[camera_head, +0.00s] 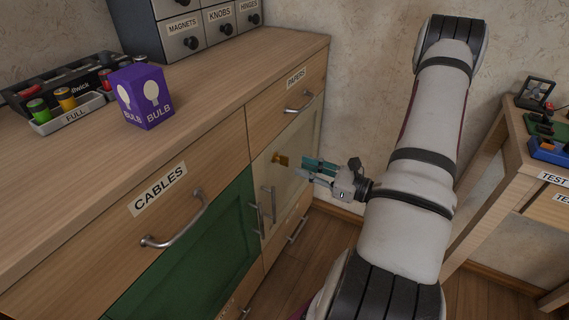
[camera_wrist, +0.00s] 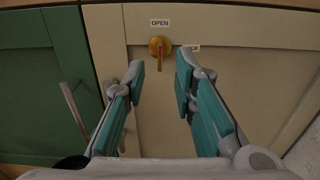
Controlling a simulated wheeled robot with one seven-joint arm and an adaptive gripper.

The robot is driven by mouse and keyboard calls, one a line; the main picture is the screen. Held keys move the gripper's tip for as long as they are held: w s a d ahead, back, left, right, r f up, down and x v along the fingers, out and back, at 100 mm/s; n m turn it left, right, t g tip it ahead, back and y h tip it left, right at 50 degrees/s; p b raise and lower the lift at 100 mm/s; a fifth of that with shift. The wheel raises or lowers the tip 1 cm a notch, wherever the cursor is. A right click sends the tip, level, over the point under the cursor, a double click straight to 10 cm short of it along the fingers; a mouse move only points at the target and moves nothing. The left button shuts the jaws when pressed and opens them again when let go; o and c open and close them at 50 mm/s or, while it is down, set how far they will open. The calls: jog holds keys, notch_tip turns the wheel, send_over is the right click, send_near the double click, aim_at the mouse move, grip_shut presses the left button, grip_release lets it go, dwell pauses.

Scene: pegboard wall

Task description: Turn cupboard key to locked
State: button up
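The cupboard key (camera_wrist: 160,48) is an orange-brown knob with a bow on the cream cupboard door (camera_wrist: 150,130). Its grip stands upright in the wrist view, below an "OPEN" label (camera_wrist: 160,22). A second label (camera_wrist: 192,47), partly hidden by a finger, sits to its right. In the head view the key (camera_head: 281,159) shows on the door just left of my fingertips. My gripper (camera_wrist: 160,78) is open and empty, its teal-padded fingers spread to either side below the key. It also shows in the head view (camera_head: 308,166), apart from the key.
A green door (camera_head: 195,255) with a handle stands left of the cream door. A "CABLES" drawer handle (camera_head: 175,232) and a "PAPERS" drawer handle (camera_head: 298,103) stick out. A purple bulb box (camera_head: 141,97) stands on the worktop. A side table (camera_head: 520,150) is at right.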

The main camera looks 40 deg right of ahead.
aim_at(285, 160)
jog(key=b+x, duration=0.1)
jog(key=x, duration=0.6)
jog(key=shift+c, duration=0.6)
grip_shut()
